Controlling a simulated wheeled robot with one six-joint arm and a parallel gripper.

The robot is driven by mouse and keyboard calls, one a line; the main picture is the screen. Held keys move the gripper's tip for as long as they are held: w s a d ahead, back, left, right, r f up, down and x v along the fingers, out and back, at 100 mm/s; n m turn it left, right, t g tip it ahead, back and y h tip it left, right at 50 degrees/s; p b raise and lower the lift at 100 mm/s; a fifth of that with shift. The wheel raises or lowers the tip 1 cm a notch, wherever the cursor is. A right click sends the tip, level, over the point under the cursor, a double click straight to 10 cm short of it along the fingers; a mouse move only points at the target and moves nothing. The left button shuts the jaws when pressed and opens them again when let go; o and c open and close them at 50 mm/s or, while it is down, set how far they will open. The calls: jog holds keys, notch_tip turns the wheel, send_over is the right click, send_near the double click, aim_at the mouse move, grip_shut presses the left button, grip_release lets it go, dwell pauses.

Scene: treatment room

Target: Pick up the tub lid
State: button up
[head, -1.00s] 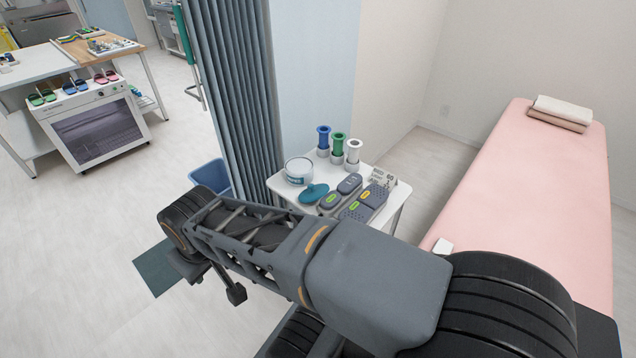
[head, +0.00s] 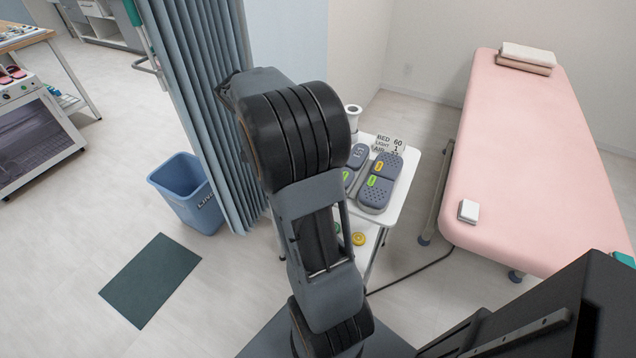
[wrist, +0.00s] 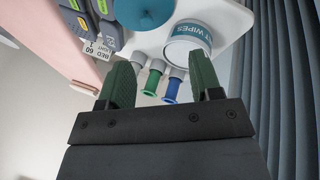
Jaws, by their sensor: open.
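The teal tub lid (wrist: 145,12) is at the top edge of the wrist view, partly cut off, lying on the white trolley top (wrist: 230,14). The tub (wrist: 188,45), white with a teal "WIPES" label, stands beside it. My gripper (wrist: 161,82) has its two green fingers spread wide with nothing held between them. The lid is beyond the fingertips, apart from them. In the head view my arm hides the lid, the tub and the gripper; only the right part of the trolley (head: 398,205) shows.
Blue, green and white rolls stand near the tub; the white one (head: 352,115) shows in the head view. A curtain (head: 205,100) hangs left, a pink bed (head: 530,150) stands right, a blue bin (head: 187,195) is on the floor.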

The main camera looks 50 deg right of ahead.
jog(key=shift+s+d+f+m+g+h+b, duration=0.1)
jog(key=shift+s+d+f+m+g+b, duration=0.25)
jog(key=shift+d+f, duration=1.95)
jog(key=shift+s+d+f+m+g+h+b, duration=0.1)
jog(key=shift+s+d+f+m+b, duration=0.4)
jog(key=shift+d+f, duration=1.8)
jog(key=shift+s+d+f+m+g+h+b, duration=0.1)
jog(key=shift+s+d+f+m+g+b, duration=0.3)
jog(key=shift+d+f, duration=1.85)
jog(key=shift+s+a+f, duration=0.1)
jog(key=shift+a+f, duration=0.85)
jog(key=c, duration=1)
jog(key=shift+r, duration=0.15)
